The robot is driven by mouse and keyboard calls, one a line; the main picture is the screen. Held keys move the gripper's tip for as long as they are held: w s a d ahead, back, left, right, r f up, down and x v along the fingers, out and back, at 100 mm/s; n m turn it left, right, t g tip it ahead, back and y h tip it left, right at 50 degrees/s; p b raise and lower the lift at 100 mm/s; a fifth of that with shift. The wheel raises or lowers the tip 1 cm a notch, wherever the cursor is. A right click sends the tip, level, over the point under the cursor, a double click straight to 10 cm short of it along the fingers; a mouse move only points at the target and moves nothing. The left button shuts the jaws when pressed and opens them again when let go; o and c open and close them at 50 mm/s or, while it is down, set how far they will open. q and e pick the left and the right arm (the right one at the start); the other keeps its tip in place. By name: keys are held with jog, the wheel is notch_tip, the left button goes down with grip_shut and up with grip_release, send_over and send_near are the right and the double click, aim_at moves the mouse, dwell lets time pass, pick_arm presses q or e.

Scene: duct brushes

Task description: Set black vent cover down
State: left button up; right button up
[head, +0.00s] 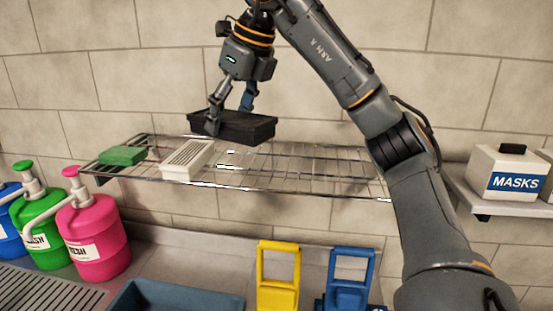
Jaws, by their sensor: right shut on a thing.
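The black vent cover (247,128) is a dark, shallow rectangular piece in the head view. My right gripper (229,112) is shut on its left part from above. The cover is at the wire shelf (290,172), over its back middle; I cannot tell whether it touches the wires. A white slatted vent cover (186,158) lies on the shelf just left of and in front of it. A green block-shaped piece (122,155) lies at the shelf's left end. My left gripper is not in view.
Pink (92,240), green (42,225) and blue pump bottles stand at lower left. A blue tray (170,297), a yellow stand (278,275) and a blue stand (348,280) are below. A MASKS box (508,172) sits at right. The shelf's right half is clear.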

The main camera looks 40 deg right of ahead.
aim_at(252, 115)
jog(key=d, duration=0.1)
jog(key=s+d, duration=0.1)
jog(key=d+f, duration=0.1)
jog(key=shift+s+d+p, duration=0.2)
jog(key=shift+s+p, duration=0.15)
jog(key=d+f, duration=0.3)
jog(key=d, duration=0.1)
jog(key=w+d+f+p, duration=0.1)
jog(key=d+f, duration=0.1)
jog(key=d, duration=0.1)
jog(key=shift+d+f, duration=0.1)
jog(key=shift+f, duration=0.25)
jog(key=shift+d+f, duration=0.4)
jog(key=shift+f, duration=0.2)
jog(key=shift+s+d+f+p, duration=0.1)
jog(key=shift+d+f+p, duration=0.05)
jog(key=shift+p, duration=0.15)
jog(key=f, duration=0.3)
jog(key=shift+d+f, duration=0.2)
jog(key=shift+f, duration=0.15)
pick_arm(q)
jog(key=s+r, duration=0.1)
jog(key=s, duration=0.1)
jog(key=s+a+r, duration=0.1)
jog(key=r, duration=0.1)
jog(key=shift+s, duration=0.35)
